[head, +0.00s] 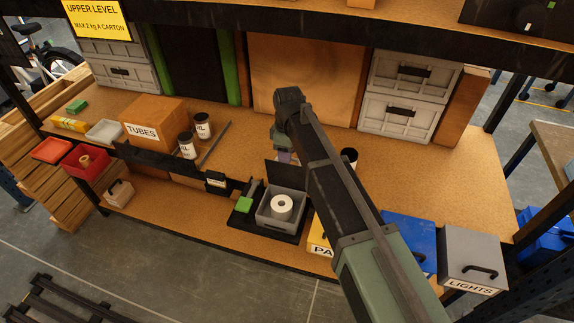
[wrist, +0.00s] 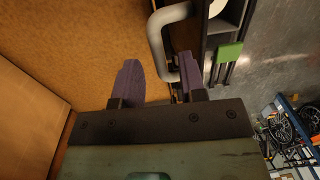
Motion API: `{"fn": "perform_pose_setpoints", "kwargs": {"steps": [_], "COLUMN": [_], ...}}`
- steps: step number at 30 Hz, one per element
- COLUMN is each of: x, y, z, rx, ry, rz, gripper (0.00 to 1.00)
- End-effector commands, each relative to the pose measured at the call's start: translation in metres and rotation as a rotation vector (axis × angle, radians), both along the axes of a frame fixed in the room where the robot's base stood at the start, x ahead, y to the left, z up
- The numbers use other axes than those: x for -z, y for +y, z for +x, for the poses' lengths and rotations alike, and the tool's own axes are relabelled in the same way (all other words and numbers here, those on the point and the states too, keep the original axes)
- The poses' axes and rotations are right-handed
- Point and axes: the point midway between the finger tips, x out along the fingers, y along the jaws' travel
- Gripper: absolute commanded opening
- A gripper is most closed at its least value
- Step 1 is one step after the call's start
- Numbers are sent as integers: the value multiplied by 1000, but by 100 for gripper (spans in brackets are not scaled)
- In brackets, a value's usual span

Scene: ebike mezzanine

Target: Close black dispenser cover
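The dispenser (head: 264,222) is a grey open box with a white roll (head: 282,207) inside, in the head view. Its black cover (head: 280,178) stands raised at the back of the box. My gripper (head: 285,157) is behind the cover's top, partly hidden by my arm. In the wrist view my gripper (wrist: 160,75) has its two purple fingers apart. A grey bar handle (wrist: 156,40) beside the dark cover (wrist: 187,35) lies ahead of the gap between them. The right finger overlaps the handle's near end; contact cannot be told. The roll shows in part (wrist: 218,8).
A green block (head: 244,204) sits left of the dispenser. A blue bin (head: 408,240) and grey LIGHTS bin (head: 472,257) are at right. Bench behind is largely clear.

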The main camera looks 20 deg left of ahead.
Motion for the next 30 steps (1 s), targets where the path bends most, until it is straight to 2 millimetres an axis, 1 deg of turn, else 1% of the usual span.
{"fn": "perform_pose_setpoints", "kwargs": {"steps": [1,8,11,15,16,25,30], "x": [7,4,4,4,4,4,4], "y": [0,0,0,0,0,0,-1], "z": [0,0,0,0,0,-1,-5], "rx": [0,0,0,0,1,1,0], "ry": [0,0,0,0,0,-2,-26], "rz": [0,0,0,0,0,0,-1], "gripper": [38,38,24,3,0,0,0]}}
